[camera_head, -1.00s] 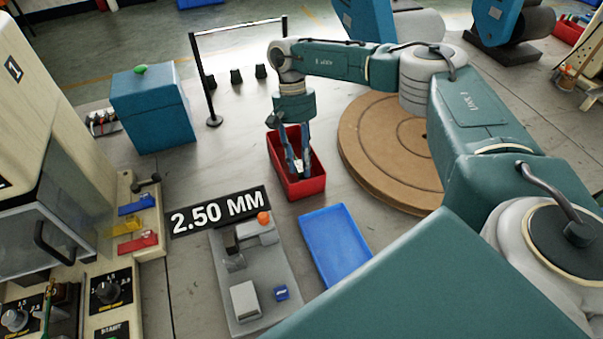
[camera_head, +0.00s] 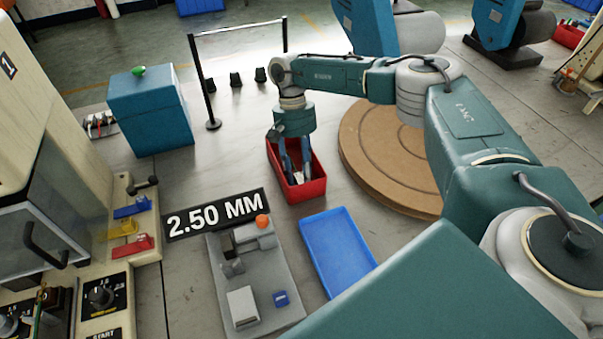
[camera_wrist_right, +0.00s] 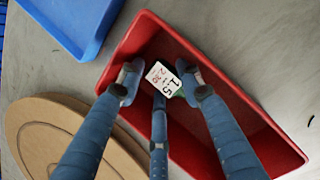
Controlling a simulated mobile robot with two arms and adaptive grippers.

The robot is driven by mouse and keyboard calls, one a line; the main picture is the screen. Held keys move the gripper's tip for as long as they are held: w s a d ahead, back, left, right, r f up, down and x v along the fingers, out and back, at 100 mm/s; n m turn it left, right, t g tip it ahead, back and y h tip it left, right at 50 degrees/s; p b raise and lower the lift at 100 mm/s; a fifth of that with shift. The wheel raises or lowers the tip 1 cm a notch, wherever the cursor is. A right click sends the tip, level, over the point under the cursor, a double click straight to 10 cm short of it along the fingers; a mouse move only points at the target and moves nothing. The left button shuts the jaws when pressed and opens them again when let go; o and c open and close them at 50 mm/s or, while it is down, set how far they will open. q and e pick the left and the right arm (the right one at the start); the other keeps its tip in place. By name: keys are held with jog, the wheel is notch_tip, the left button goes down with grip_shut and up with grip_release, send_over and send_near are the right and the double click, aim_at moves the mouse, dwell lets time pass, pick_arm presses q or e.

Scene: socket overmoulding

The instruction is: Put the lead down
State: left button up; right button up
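My right gripper (camera_head: 295,175) points down into the red bin (camera_head: 319,189). In the right wrist view its blue fingers (camera_wrist_right: 163,82) stand apart inside the red bin (camera_wrist_right: 262,138). A white tag (camera_wrist_right: 163,79) with green edges and the print "1.5" shows between the fingertips. It looks clear of the left finger and close to the right one; whether it touches any finger is hard to tell. No cord of a lead can be made out. My left gripper is not in view.
An empty blue tray (camera_head: 338,250) lies in front of the red bin. A grey fixture plate (camera_head: 262,303) and a "2.50 MM" sign (camera_head: 216,214) are left of it. A round brown platform (camera_head: 385,150) stands right of the bin, and a blue box (camera_head: 150,110) at back left.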

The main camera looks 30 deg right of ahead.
jog(key=p+v, duration=0.2)
jog(key=v, duration=1)
jog(key=shift+r, duration=0.1)
